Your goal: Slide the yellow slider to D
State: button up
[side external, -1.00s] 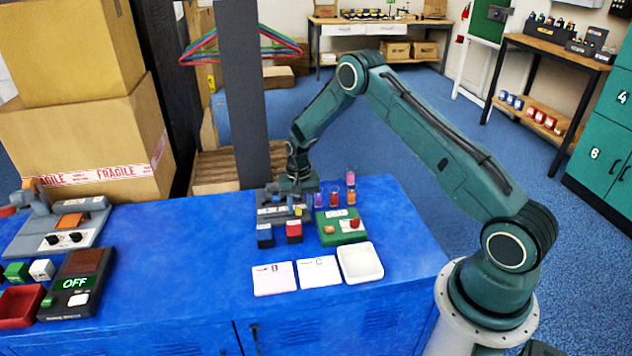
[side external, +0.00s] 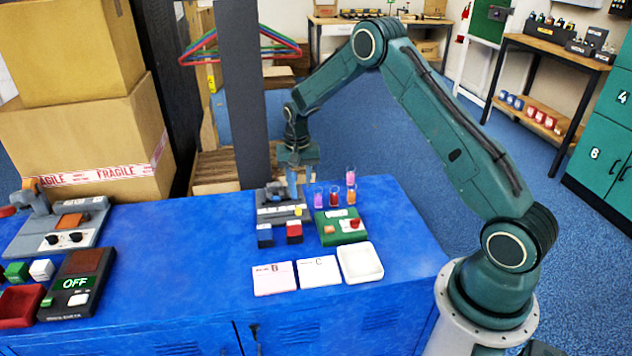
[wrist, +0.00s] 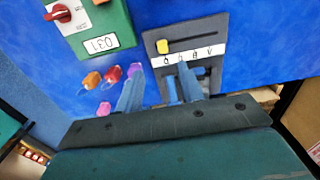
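The yellow slider (side external: 298,211) is a small knob on a grey panel (side external: 268,219) near the back of the blue bench. In the wrist view the yellow slider (wrist: 162,46) sits at the left end of a dark slot (wrist: 205,38). Beside the slot is a white label strip (wrist: 187,57) with letters, upside down here; the slider is by the end letter that looks like D, with A at the far end. My gripper (side external: 301,182) is above the panel, apart from the slider. In the wrist view my gripper (wrist: 159,72) has its fingers spread, with no slider between them.
A dark post (side external: 243,100) rises behind. The bench's middle left is clear.

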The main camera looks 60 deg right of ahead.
jog(key=shift+r, duration=2.25)
jog(key=s+a+r+n+t, duration=0.1)
jog(key=s+a+r+n, duration=0.1)
jog(key=s+a+r, duration=0.6)
jog(key=s+a+r+n+t, duration=0.15)
jog(key=s+r, duration=0.25)
jog(key=r, duration=0.8)
jog(key=s+a+r+n+t, duration=0.1)
jog(key=s+a+n, duration=0.1)
jog(key=s, duration=0.9)
jog(key=s+a+r+n+t, duration=0.2)
jog(key=s+a+n, duration=0.1)
jog(key=s, duration=0.8)
jog(key=shift+a+r, duration=0.25)
jog(key=shift+a, duration=0.4)
